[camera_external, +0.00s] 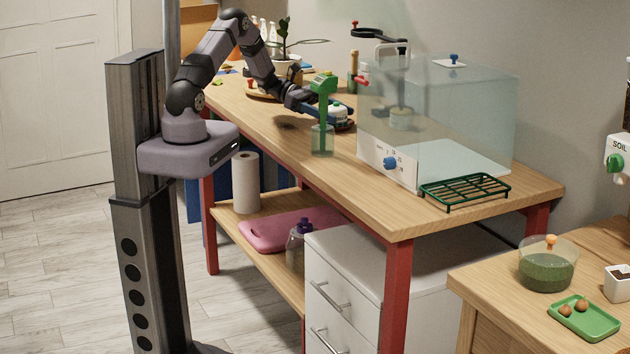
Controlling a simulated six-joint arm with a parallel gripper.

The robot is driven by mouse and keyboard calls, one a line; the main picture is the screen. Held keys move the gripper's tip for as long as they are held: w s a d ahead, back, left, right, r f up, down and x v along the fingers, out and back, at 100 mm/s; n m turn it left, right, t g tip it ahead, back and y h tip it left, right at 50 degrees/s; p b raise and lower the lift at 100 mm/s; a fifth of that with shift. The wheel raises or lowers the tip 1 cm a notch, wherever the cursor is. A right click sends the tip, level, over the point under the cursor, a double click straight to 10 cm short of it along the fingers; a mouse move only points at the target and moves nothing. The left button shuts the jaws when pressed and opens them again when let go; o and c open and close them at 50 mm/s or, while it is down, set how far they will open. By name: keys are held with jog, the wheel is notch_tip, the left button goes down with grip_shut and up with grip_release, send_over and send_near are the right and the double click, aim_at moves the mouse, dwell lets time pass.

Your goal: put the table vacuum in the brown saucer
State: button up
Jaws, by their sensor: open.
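The table vacuum (338,110), a small round white body with a green top, is at the middle of the wooden bench. A brown rim (348,128), which looks like the brown saucer, shows just under and beside it. The vacuum appears to be in or directly over that saucer; I cannot tell if it touches the bottom. My gripper (333,116) is open, with its dark fingers low around the vacuum. The near finger and a green-topped bottle hide part of the vacuum and saucer.
A clear container with a green top (322,115) stands close in front of my gripper. A large transparent box (450,115) is to the right, with a green rack (465,189) before it. A potted plant (284,62) stands behind my arm.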

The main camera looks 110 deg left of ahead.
jog(key=shift+r, duration=0.1)
jog(key=b+v, duration=0.2)
jog(key=v, duration=1)
jog(key=shift+d+r, duration=0.1)
jog(key=shift+r, duration=0.05)
jog(key=w+d+r+m+g+h+p, duration=0.2)
jog(key=w+d+r+m+p, duration=0.25)
jog(key=d+r, duration=0.4)
jog(key=w+d+r+m+g+h+p, duration=0.1)
jog(key=w+d+r+m+h+p, duration=0.1)
jog(key=w+d+r+m+p, duration=0.45)
jog(key=w+d+r+m+g+h+p, duration=0.25)
jog(key=d+r, duration=0.55)
jog(key=d, duration=0.4)
jog(key=s+d+f+m+g+y+b, duration=0.1)
jog(key=s+d+f+m+g, duration=0.15)
jog(key=d+f, duration=0.3)
jog(key=s+d+f+m+g+b, duration=0.1)
jog(key=d+f+m+g, duration=0.2)
jog(key=d+f, duration=0.25)
jog(key=s+d+f+m+g+y+b, duration=0.1)
jog(key=s+f+m+g+y, duration=0.1)
jog(key=f+m, duration=0.4)
jog(key=s+d+f+m+g+y+b, duration=0.2)
jog(key=s+f+m+y, duration=0.2)
jog(key=f+m+y, duration=0.2)
jog(key=shift+f+m+y, duration=0.2)
jog(key=shift+m+y, duration=0.45)
jog(key=shift+m, duration=0.45)
